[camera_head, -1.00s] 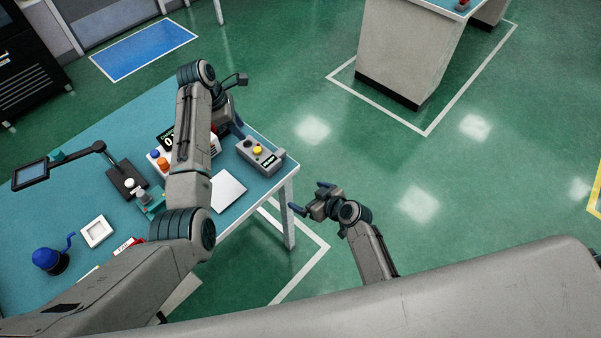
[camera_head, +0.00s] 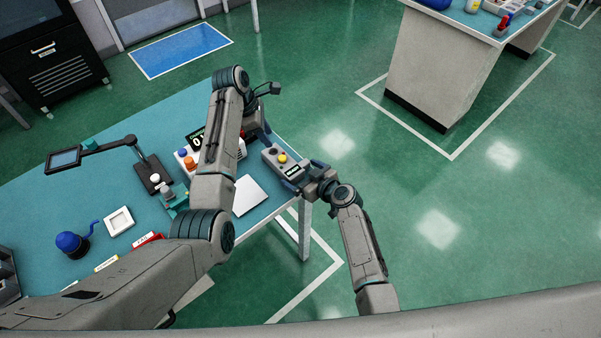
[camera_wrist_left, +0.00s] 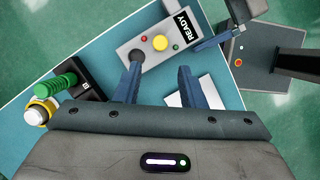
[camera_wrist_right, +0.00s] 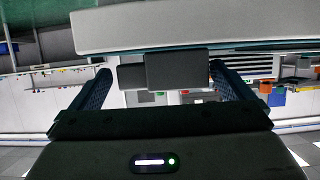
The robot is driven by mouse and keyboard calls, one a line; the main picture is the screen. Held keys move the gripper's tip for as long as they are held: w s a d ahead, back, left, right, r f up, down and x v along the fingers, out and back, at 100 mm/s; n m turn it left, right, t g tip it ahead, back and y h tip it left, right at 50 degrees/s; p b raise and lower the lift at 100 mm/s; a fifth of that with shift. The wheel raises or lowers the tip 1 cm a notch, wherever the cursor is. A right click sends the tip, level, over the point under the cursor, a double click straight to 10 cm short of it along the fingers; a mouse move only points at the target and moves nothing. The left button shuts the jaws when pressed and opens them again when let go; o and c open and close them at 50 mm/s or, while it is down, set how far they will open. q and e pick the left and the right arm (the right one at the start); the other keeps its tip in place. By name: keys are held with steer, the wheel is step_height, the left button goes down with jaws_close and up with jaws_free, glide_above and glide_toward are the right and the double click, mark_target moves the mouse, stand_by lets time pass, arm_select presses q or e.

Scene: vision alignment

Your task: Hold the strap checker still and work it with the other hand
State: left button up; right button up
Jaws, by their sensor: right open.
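The strap checker (camera_head: 279,166) is a grey box with a yellow button and a READY label, at the near right corner of the teal table. It also shows in the left wrist view (camera_wrist_left: 133,57). My left gripper (camera_head: 258,133) is just above and behind it; its spread fingers (camera_wrist_left: 160,75) have nothing between them and point at the checker. My right gripper (camera_head: 306,178) is at the checker's right end. In the right wrist view its fingers (camera_wrist_right: 162,85) stand apart on either side of a dark block (camera_wrist_right: 177,70); contact cannot be told.
A white pad (camera_head: 249,195) lies near the checker. A box with coloured buttons (camera_head: 188,162), a screen on an arm (camera_head: 65,159), a white square frame (camera_head: 119,221) and a blue-topped device (camera_head: 70,242) stand farther left.

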steer(key=shift+w+a+f, duration=0.25)
steer(key=shift+w+a, duration=0.1)
steer(key=shift+w, duration=0.1)
steer(key=c, duration=0.8)
arm_select(q)
jaws_close()
arm_select(e)
steer(key=shift+c, duration=0.6)
stand_by(0.5)
